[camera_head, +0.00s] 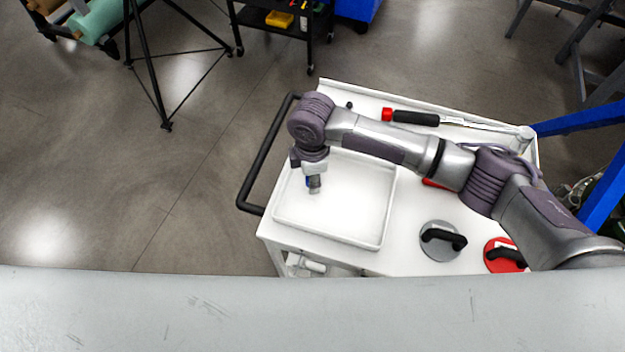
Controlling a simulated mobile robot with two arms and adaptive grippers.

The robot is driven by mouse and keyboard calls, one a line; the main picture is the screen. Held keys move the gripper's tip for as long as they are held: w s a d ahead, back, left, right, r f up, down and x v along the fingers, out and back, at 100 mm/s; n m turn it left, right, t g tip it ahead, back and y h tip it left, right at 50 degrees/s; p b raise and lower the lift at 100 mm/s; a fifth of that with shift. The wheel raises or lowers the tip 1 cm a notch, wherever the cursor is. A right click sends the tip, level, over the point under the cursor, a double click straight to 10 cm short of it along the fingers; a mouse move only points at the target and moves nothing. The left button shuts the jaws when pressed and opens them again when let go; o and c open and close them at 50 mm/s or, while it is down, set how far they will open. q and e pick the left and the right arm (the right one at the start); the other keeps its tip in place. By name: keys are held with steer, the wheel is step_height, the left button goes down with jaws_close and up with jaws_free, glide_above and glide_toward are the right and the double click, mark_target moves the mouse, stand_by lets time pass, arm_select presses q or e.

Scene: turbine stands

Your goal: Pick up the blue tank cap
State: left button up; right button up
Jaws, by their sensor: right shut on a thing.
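My right arm reaches in from the right over a white cart. My right gripper (314,184) points down above the shallow white tray (345,215) on the cart's left part. I cannot tell exactly whether the cap touches the tray floor. The rest of the tray looks empty. My left gripper is not in view.
A grey disc with a black handle (442,240) and a red one (503,255) lie right of the tray. A red-and-black-handled tool (412,118) lies along the cart's back edge. A black push handle (262,165) sticks out left. A grey surface (300,310) spans the front.

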steer(key=r, duration=0.1)
steer(key=d+r, duration=0.1)
steer(key=r, duration=0.1)
steer(key=shift+w+d+b, duration=0.1)
steer(key=shift+w+b, duration=0.05)
steer(key=shift+b, duration=0.2)
steer(key=w+d+r+b, duration=0.1)
steer(key=d+r, duration=0.5)
steer(key=d, duration=0.4)
steer(key=shift+d+r+b, duration=0.2)
steer(key=shift+b, duration=0.15)
steer(key=shift+o, duration=0.7)
jaws_close()
steer(key=shift+f, duration=0.1)
